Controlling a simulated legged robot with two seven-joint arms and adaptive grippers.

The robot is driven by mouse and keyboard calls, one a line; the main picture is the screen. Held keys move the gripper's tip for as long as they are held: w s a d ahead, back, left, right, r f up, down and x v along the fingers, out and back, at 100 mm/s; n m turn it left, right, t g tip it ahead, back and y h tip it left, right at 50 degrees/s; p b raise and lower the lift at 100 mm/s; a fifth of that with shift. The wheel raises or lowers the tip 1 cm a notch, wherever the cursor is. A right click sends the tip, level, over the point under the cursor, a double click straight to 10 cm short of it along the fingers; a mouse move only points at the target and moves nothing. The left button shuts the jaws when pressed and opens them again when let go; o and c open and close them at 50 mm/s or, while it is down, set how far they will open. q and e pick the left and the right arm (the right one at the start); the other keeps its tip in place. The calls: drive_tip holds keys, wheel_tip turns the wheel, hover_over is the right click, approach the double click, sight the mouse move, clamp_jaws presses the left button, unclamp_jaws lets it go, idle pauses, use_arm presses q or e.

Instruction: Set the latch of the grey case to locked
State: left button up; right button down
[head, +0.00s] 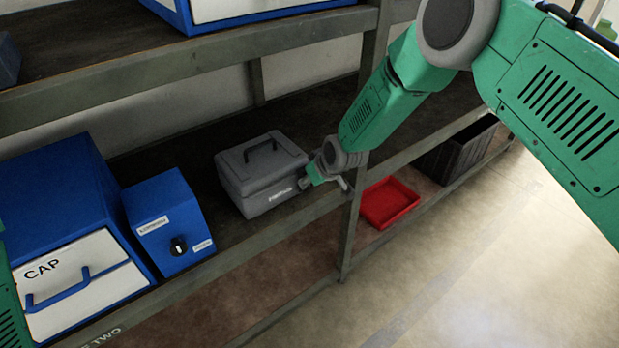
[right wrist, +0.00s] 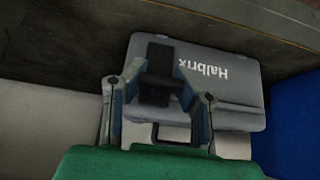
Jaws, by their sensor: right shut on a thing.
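The grey case (head: 262,170) sits on the middle shelf, lid closed, with a dark carry handle (head: 262,144) on top. My right gripper (head: 308,181) is at the right end of its front face. In the right wrist view the case (right wrist: 225,72) appears upside down with the lettering "Halbrix". The dark latch (right wrist: 158,72) lies between the fingertips of my right gripper (right wrist: 160,92), which is shut on it. In the head view the gripper hides the latch, and I cannot tell its setting. My left gripper is out of view.
A blue box with a knob (head: 168,225) and a larger blue box marked "CAP" (head: 55,195) stand left of the case. A shelf post (head: 352,225) rises close to my right gripper. A red tray (head: 390,203) and a black crate (head: 455,153) are further right.

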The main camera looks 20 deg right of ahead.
drive_tip(key=c, duration=1.1)
unclamp_jaws()
drive_tip(key=shift+f, duration=0.1)
drive_tip(key=v, duration=1.2)
